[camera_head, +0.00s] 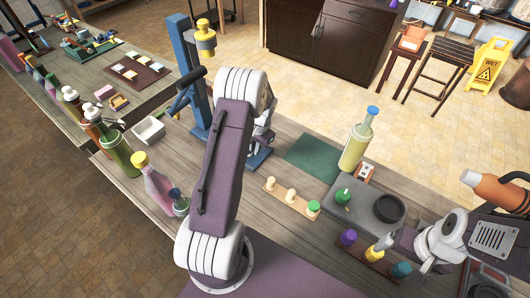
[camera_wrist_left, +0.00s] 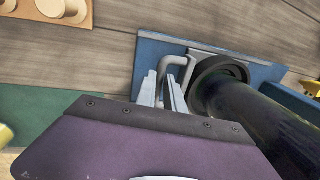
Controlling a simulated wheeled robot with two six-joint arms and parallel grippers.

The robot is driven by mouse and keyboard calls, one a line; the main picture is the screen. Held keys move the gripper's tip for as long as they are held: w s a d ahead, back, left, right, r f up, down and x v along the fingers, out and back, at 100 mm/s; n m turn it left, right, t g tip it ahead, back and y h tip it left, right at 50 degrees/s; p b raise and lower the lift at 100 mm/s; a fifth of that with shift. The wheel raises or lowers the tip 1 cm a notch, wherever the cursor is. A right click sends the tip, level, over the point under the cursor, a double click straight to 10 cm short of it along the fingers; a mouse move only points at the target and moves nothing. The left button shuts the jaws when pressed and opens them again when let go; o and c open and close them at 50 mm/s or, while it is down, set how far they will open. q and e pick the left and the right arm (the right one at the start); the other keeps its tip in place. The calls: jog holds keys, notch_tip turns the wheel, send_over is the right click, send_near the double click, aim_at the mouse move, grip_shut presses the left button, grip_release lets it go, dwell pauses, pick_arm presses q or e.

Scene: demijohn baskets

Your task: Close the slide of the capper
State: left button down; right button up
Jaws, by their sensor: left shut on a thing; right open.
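The capper has a blue column (camera_head: 201,85) with a yellow head (camera_head: 206,42) at the top and a dark lever on the left. Its blue base (camera_head: 259,158) shows partly behind my left arm; the base is also in the left wrist view (camera_wrist_left: 150,60). There, a grey bent slide handle (camera_wrist_left: 180,63) sits between the fingers of my left gripper (camera_wrist_left: 174,88), which is shut on it. My arm hides most of this in the head view. My right gripper (camera_head: 430,265) is at the lower right, open.
A pale bottle with a blue cap (camera_head: 355,146) stands by a green mat (camera_head: 315,157). A wooden peg rack (camera_head: 280,194), a grey block with a black ring (camera_head: 362,207) and a second rack are nearby. Bottles and a white tray (camera_head: 148,131) stand left.

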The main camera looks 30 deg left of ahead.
pick_arm(q)
jog(key=a, duration=0.6)
jog(key=shift+w, duration=0.3)
jog(key=c, duration=1.5)
grip_release()
jog(key=shift+d, duration=0.2)
jog(key=shift+o, duration=0.2)
jog(key=shift+r, duration=0.35)
notch_tip(320, 180, up, 8)
jog(key=d+b, duration=0.1)
jog(key=shift+d+r, duration=0.15)
jog(key=shift+d, duration=0.1)
